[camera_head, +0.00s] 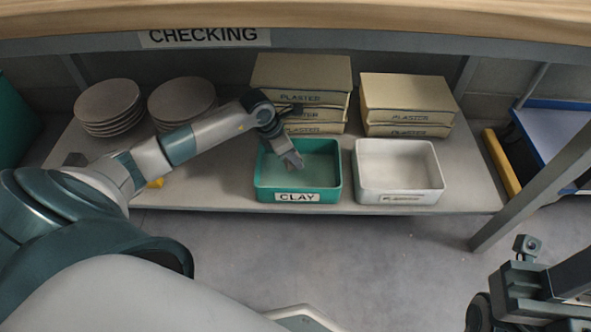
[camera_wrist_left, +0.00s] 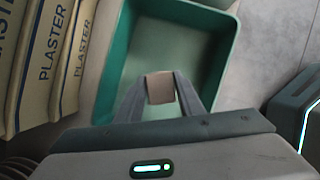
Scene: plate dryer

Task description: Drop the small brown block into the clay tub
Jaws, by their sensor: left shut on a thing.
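The small brown block (camera_wrist_left: 160,88) is between the fingertips of my left gripper (camera_wrist_left: 160,94) in the left wrist view. My left gripper (camera_head: 292,161) is shut on it, over the green clay tub (camera_head: 297,197) in the head view. The tub's inside (camera_wrist_left: 200,42) shows behind the block in the left wrist view and looks empty where visible. The tub stands on the lower shelf with a CLAY label on its front. The block cannot be made out in the head view. Part of my right arm shows at the lower right of the head view; its fingertips cannot be made out.
A white tub (camera_head: 399,187) stands right of the clay tub. Stacked plaster boxes (camera_head: 300,75) and more boxes (camera_head: 407,95) are behind the tubs. Two plate stacks (camera_head: 108,104) are at the left. The wooden tabletop (camera_head: 300,18) overhangs the shelf (camera_head: 460,190).

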